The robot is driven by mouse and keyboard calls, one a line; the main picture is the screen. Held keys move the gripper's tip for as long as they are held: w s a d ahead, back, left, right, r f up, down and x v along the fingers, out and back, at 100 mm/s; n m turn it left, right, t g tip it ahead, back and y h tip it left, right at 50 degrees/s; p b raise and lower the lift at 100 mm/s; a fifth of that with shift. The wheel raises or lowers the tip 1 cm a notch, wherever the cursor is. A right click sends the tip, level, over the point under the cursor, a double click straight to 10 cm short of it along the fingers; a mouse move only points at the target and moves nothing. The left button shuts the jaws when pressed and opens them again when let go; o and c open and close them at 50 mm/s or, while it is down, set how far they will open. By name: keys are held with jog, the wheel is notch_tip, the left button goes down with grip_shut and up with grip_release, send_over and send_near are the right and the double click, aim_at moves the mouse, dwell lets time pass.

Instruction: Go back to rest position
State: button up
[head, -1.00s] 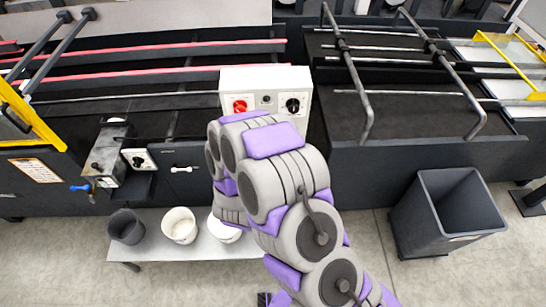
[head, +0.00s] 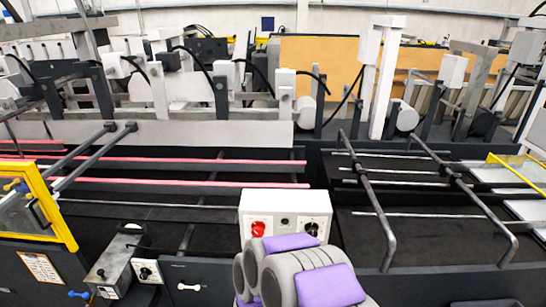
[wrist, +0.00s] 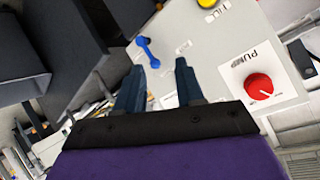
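My gripper (wrist: 155,80) shows in the wrist view with its two dark fingers apart and nothing between them. In that view a pale panel with a red knob (wrist: 259,88) lies to the right of the fingers, and a blue handle (wrist: 147,52) shows beyond the left finger. In the head view my grey and purple arm rises at the bottom centre, in front of a white control box (head: 284,214) with a red knob (head: 258,230) and a black knob. My gripper itself is not visible in the head view.
The folder gluer's dark bed (head: 120,217) with red rails runs across the head view. A yellow-framed guard (head: 55,215) stands at left. A small metal unit (head: 114,264) with a blue handle sits at lower left. Bars (head: 375,205) cross the right bed.

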jog(key=s+a+r+n+g+y+b, duration=0.4)
jog(key=s+r+n+g+y, duration=0.15)
jog(key=s+r, duration=0.2)
jog(key=s+d+r+n+g+b, duration=0.1)
jog(key=s+d+r+g, duration=0.1)
jog(key=s+d, duration=0.3)
jog(key=s+d+r+n+g+h+b, duration=0.1)
jog(key=s+d, duration=0.5)
jog(key=s, duration=0.7)
jog(key=s+d+r+n+g+h+b, duration=0.1)
jog(key=s+d+r+g+b, duration=0.1)
jog(key=s+d, duration=0.4)
jog(key=s+g+b, duration=0.1)
jog(key=s+g, duration=0.1)
jog(key=s, duration=0.1)
jog(key=shift+s+r, duration=0.15)
jog(key=shift+r, duration=0.25)
jog(key=shift+a+h, duration=0.15)
jog(key=shift+h, duration=0.1)
